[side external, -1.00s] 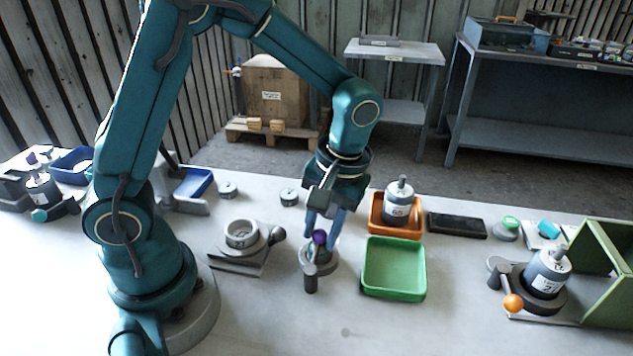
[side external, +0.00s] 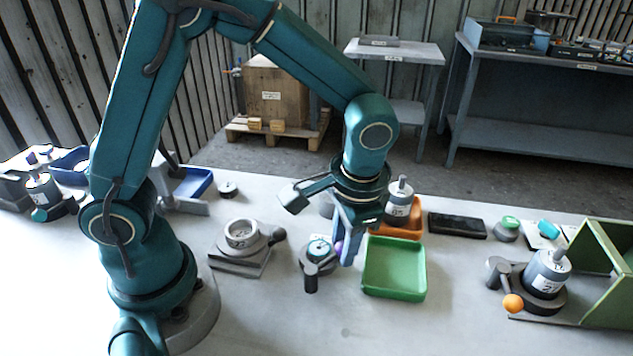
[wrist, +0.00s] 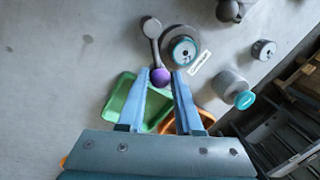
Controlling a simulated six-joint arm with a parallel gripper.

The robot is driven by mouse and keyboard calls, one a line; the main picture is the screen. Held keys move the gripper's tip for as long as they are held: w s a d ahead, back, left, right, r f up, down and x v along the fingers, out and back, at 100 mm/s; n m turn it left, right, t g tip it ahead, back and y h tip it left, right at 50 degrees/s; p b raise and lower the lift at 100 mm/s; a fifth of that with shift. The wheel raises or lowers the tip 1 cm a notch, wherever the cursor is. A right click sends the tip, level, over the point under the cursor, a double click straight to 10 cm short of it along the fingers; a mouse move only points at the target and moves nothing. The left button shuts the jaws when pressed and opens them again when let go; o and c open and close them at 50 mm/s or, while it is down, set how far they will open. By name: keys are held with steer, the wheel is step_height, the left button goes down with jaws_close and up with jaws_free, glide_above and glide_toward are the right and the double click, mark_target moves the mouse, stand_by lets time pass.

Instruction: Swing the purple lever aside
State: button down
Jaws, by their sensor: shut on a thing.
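The purple lever is a dark arm with a purple ball knob (wrist: 160,77), which also shows in the side view (side external: 339,248). Its grey pivot post (side external: 310,282) stands at the front of a round grey housing (side external: 318,258). A teal-ringed dial face (wrist: 184,50) on the housing is uncovered, and the lever lies beside it. My gripper (wrist: 162,73) has its two blue fingers around the purple knob, shut on it. In the side view my gripper (side external: 345,254) is right of the housing, and a finger partly hides the knob.
A green tray (side external: 394,291) is close on the right of my gripper. An orange tray (side external: 411,232) with a grey cylinder (side external: 399,190) is behind it. A grey ring fixture (side external: 240,236) stands to the left. The table in front is clear.

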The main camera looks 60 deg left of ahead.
steer(key=m, duration=0.1)
steer(key=d+m, duration=0.1)
steer(key=m, duration=0.1)
steer(key=d+m, duration=0.1)
steer(key=shift+s+m+t, duration=0.3)
steer(key=shift+s+t, duration=0.05)
steer(key=shift+t, duration=0.05)
steer(key=shift+s+d+m+h, duration=0.25)
steer(key=shift+s+d+m, duration=0.1)
steer(key=shift+m, duration=0.6)
steer(key=shift+s+d+m+h, duration=0.25)
steer(key=shift+d+m, duration=0.1)
steer(key=shift+m, duration=0.6)
steer(key=c, duration=0.6)
jaws_free()
steer(key=r, duration=0.5)
steer(key=shift+s+d, duration=0.3)
steer(key=shift+s, duration=0.1)
